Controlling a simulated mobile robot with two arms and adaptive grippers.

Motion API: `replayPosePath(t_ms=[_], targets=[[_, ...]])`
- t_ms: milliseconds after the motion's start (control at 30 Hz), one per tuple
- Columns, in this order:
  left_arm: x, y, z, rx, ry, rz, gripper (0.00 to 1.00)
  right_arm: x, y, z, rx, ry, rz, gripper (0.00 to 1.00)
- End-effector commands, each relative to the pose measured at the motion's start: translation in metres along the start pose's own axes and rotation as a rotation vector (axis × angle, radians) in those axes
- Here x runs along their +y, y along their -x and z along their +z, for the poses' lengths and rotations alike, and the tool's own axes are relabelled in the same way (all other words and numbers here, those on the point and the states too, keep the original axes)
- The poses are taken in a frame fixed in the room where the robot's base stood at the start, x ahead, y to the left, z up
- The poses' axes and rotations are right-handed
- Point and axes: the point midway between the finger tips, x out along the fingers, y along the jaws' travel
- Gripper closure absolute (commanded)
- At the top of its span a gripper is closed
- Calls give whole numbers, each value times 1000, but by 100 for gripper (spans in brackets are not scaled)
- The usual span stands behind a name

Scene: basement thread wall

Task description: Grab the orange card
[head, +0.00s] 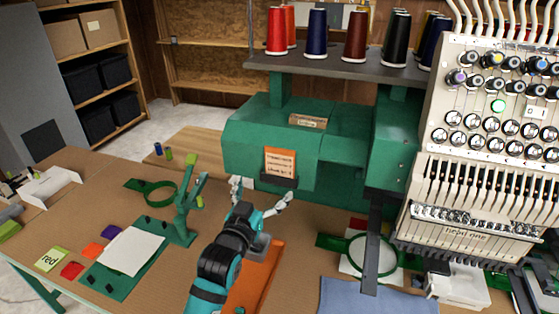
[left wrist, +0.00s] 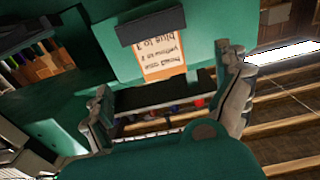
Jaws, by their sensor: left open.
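The orange card (head: 280,162) with dark writing stands in a black holder (head: 278,181) on the front of the green machine. In the left wrist view the card (left wrist: 163,62) shows upside down, with the holder (left wrist: 152,27) over one end. My left gripper (head: 260,195) is open, its fingers spread just in front of and below the holder. In the left wrist view its fingers (left wrist: 168,82) are on either side of the card, with nothing seen between them touching it. My right gripper is not in view.
The green machine (head: 340,155) carries a shelf of thread cones (head: 355,38). A panel of dials (head: 490,120) stands at the right. On the table are an orange board (head: 255,280), a green frame with white paper (head: 130,252), coloured patches and blue cloth (head: 370,298).

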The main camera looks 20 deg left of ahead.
Motion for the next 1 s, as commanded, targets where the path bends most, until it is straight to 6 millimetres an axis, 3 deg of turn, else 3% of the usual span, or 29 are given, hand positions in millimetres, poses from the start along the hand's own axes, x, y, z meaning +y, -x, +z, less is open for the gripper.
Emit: replayPosePath(t_ms=[133,433,700,1000], targets=[[0,-27,-2,-2,0,0,0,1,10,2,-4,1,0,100],[1,-49,-2,-3,0,0,0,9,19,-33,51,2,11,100],[3,-85,-1,-2,0,0,0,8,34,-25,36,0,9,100],[2,-92,1,-2,0,0,0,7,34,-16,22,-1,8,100]])
